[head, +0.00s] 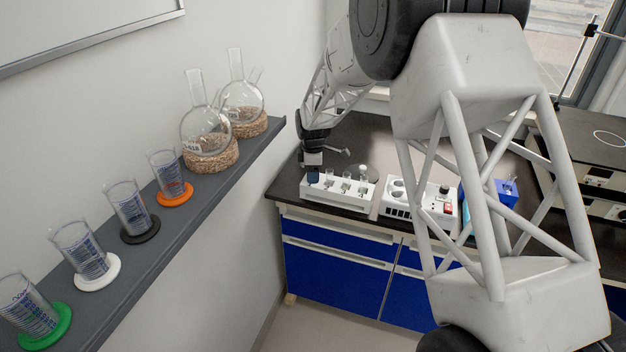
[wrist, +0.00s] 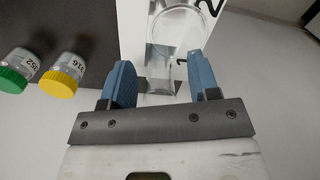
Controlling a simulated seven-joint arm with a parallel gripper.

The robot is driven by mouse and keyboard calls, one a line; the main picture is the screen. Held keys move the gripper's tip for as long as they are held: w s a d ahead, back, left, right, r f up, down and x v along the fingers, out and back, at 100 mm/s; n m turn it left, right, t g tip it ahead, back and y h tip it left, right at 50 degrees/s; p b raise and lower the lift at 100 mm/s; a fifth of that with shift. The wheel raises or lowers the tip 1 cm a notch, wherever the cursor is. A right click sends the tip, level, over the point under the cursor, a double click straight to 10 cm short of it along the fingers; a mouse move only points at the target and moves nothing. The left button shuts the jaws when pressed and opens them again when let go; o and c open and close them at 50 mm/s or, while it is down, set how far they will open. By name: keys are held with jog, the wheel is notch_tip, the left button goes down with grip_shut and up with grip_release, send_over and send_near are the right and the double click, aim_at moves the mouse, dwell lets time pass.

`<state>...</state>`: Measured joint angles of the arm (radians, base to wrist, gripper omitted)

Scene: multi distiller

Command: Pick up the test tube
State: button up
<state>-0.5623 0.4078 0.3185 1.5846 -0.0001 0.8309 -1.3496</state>
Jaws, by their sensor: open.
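A white rack (head: 340,198) stands on the dark bench with several clear glass tubes in it. My gripper (head: 313,177) is at the rack's left end, pointing down. In the wrist view my gripper (wrist: 162,85) is open, with one blue finger on each side of a clear test tube (wrist: 165,58). The fingers look apart from the glass, with a gap at each side. The test tube is seen from above, partly over the white rack (wrist: 130,22). The tube's lower part is hard to make out.
Two small jars, one with a green cap (wrist: 12,80) and one with a yellow cap (wrist: 58,84), are left of the fingers. A white device (head: 398,205) stands right of the rack.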

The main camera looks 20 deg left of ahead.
dwell(0.4)
jog(key=c, duration=1)
jog(key=shift+r, duration=0.15)
notch_tip(320, 180, up, 10)
jog(key=shift+f, duration=0.1)
dwell(0.4)
